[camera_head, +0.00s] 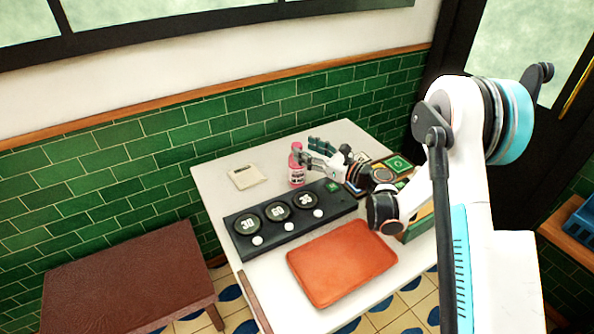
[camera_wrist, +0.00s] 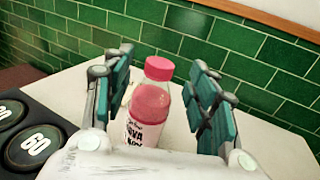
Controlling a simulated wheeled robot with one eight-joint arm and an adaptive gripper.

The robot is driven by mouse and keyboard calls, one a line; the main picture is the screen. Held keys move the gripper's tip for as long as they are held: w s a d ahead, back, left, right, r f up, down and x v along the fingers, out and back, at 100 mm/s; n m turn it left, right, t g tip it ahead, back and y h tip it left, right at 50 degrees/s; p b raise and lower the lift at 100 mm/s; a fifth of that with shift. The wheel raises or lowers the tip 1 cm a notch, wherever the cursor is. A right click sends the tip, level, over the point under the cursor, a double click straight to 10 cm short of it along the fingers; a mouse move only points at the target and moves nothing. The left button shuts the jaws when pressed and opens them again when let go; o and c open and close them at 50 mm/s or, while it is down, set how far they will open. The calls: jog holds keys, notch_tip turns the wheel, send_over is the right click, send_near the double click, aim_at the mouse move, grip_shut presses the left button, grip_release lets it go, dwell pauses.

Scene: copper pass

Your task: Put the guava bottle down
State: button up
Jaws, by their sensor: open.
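The guava bottle (camera_head: 297,165) is pink with a red-pink cap and a white label. It stands upright on the white table (camera_head: 213,179), near its back edge. In the wrist view the bottle (camera_wrist: 151,110) is between the two teal fingers of my gripper (camera_wrist: 160,95), with a visible gap on each side. My gripper (camera_head: 309,152) is open around the bottle. The bottle's lower part is hidden by my gripper's palm in the wrist view.
A black panel (camera_head: 270,245) with round discs marked 30, 60 and similar lies in front of the bottle. An orange-red tray (camera_head: 341,262) lies nearer. A cream card (camera_head: 248,176) lies left of the bottle. Green-marked boxes (camera_head: 397,164) sit to the right. A green tiled wall (camera_head: 150,160) stands behind.

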aim_at(301, 148)
jog(key=b+x, duration=0.1)
jog(key=x, duration=0.2)
jog(key=shift+w+a+f+b, duration=0.15)
jog(key=shift+w+a+b, duration=0.05)
jog(key=shift+a+b, duration=0.15)
jog(key=shift+w+a, duration=0.25)
jog(key=shift+a, duration=0.1)
grip_shut()
